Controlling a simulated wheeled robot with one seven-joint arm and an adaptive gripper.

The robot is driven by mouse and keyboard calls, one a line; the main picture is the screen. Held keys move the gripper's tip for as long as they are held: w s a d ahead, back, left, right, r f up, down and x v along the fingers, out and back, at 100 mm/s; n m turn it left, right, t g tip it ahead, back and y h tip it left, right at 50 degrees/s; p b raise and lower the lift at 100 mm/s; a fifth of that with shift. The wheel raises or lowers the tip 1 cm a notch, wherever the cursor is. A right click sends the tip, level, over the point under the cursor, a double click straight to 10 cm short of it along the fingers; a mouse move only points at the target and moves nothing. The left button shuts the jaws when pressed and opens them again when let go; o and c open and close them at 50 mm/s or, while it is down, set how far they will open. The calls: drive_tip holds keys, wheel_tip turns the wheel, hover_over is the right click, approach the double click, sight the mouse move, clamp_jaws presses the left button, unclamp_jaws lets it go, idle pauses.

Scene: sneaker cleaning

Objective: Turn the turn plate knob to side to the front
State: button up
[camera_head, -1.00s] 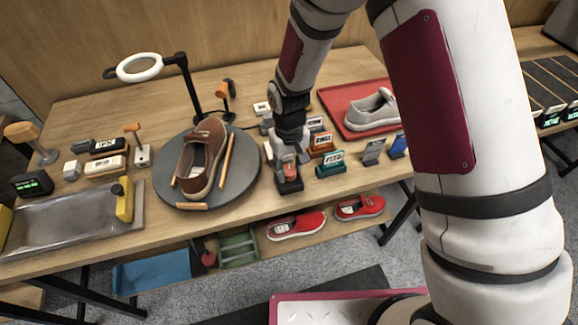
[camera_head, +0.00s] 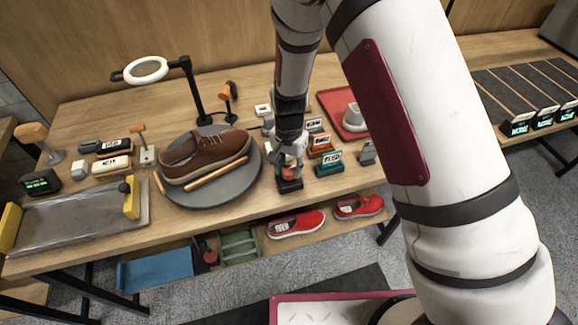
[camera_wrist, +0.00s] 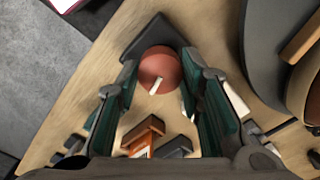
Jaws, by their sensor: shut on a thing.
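The turn plate knob is a round red knob (camera_wrist: 160,69) with a pale pointer line, on a dark base (camera_wrist: 150,38). In the wrist view it sits between the fingers of my gripper (camera_wrist: 162,85), which is shut on it. In the head view my gripper (camera_head: 290,168) reaches down onto the knob at the table's front edge. The round grey turn plate (camera_head: 230,190) lies just left of my gripper. A brown shoe (camera_head: 205,157) stands on the plate, turned sideways, with its long side facing the front. An orange-brown stick (camera_head: 217,174) runs along that side.
Small labelled blocks, one green (camera_head: 329,164) and one orange (camera_head: 321,146), stand close right of my gripper. A red tray (camera_head: 345,122) lies behind them. A ring lamp (camera_head: 146,70) stands behind the plate. A metal tray (camera_head: 75,222) is at left. Red shoes (camera_head: 296,224) lie on the lower shelf.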

sight(289, 169)
drive_tip(key=shift+m, duration=1.4)
drive_tip(key=o, duration=1.2)
drive_tip(key=shift+c, duration=0.2)
drive_tip(key=shift+r, duration=0.15)
wheel_tip(289, 169, up, 12)
